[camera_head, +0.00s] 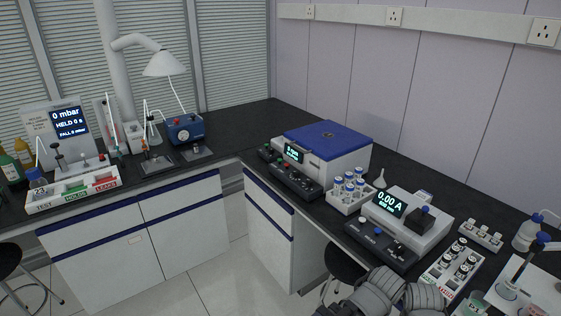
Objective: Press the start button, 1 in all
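No button label reading "start" is legible from here. A black control box (294,182) with small knobs and buttons stands in front of a white device with a blue lid (330,140) and a lit display. A second black control box (380,246) with a white and a blue button stands in front of a white meter (425,232) whose display reads 0.00 A. Grey jointed parts of mine show at the bottom edge, right of the middle. No gripper fingertips can be made out there, and neither gripper is recognisable in view.
A white rack of capped vials (350,190) stands between the two devices. Another vial tray (452,270) and bottles crowd the right bench. The left bench holds a pressure display (69,120), a labelled tray (73,190) and a blue device (185,130). Stools stand below; the middle floor is clear.

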